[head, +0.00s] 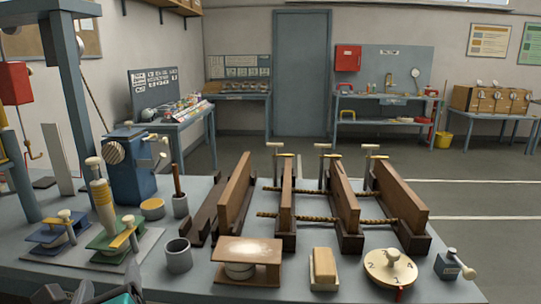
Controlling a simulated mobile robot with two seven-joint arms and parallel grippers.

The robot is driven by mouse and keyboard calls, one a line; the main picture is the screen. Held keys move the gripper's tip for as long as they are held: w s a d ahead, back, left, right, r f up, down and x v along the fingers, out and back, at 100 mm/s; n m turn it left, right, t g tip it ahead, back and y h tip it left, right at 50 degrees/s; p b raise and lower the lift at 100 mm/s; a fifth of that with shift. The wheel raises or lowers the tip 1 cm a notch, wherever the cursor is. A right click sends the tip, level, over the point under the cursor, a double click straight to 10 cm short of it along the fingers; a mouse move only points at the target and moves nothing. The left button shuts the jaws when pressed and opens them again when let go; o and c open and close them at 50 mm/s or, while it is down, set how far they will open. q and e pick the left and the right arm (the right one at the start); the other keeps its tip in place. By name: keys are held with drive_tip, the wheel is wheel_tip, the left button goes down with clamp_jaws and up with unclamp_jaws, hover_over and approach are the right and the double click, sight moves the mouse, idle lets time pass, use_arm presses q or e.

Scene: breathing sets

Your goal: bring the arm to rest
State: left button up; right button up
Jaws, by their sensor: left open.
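My left gripper (110,290) shows only in part at the bottom left edge of the head view, low in front of the grey workbench (205,284). It is open, and I see nothing held in it. The rest of my left arm is cut off by the frame. My right gripper is not in view.
Near my left gripper stand a green-based device (112,238), a blue-based device (55,236) and a grey cup (178,256). A wooden block stand (248,270), a brush-like block (323,269), a numbered dial (390,267) and wooden boards (345,208) fill the bench.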

use_arm(q)
wheel_tip(320, 180, down, 9)
drive_tip(key=d+n+g+h, duration=0.1)
drive_tip(key=d+n+h, duration=0.1)
drive_tip(key=n+h, duration=0.15)
drive_tip(key=s+d+f+n+g+h, duration=0.1)
drive_tip(key=s+d+f+n+h, duration=0.1)
drive_tip(key=s+f+n, duration=0.3)
drive_tip(key=s+d+f+n+g+h, duration=0.2)
drive_tip(key=s+f+n, duration=0.4)
drive_tip(key=f+n, duration=0.7)
drive_tip(key=d+n+h, duration=0.1)
drive_tip(key=n, duration=0.3)
drive_tip(key=shift+d+f+g, duration=0.3)
drive_tip(key=shift+d+f, duration=0.05)
